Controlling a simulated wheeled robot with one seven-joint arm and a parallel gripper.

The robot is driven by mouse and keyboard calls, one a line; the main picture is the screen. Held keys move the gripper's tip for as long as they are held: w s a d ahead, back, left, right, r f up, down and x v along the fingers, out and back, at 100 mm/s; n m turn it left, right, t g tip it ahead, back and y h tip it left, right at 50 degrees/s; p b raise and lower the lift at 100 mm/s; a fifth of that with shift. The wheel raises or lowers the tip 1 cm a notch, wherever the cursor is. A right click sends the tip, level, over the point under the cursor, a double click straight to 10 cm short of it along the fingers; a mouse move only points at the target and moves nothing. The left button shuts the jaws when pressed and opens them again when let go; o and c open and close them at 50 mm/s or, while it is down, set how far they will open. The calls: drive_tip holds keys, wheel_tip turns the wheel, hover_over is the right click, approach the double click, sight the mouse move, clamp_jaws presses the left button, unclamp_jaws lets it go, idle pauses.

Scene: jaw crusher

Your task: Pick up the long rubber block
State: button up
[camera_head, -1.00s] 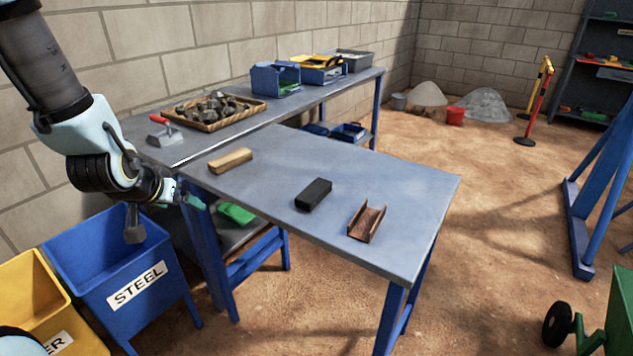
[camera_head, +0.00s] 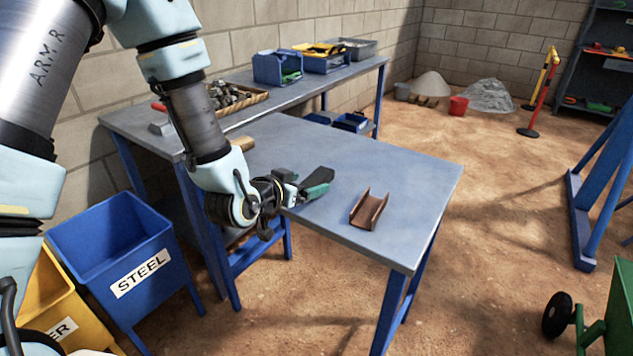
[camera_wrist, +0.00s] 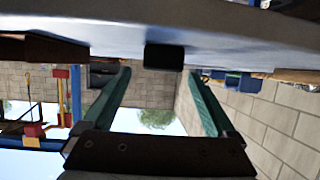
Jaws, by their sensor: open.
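The long rubber block (camera_head: 321,174) is black and lies on the near table. In the head view my gripper covers much of it, and only a dark part shows past the green fingers. The wrist view also shows the block (camera_wrist: 165,57), at the table surface, between and just past the fingertips. My gripper (camera_head: 318,187) is open, low over the table's left front edge, with nothing held. Its two green fingers (camera_wrist: 160,75) stand wide apart in the wrist view. I cannot tell whether a finger touches the block.
A rusty channel piece (camera_head: 369,211) lies right of the block; a wooden block (camera_head: 240,145) is mostly hidden behind my arm. The back bench holds a basket of rocks (camera_head: 232,95) and blue bins (camera_head: 277,68). A blue STEEL bin (camera_head: 110,250) stands below left. The table's right part is clear.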

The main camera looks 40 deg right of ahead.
sight(314, 179)
drive_tip(key=p+x, duration=0.2)
drive_tip(key=x, duration=0.3)
drive_tip(key=shift+w, duration=0.15)
clamp_jaws()
idle(0.6)
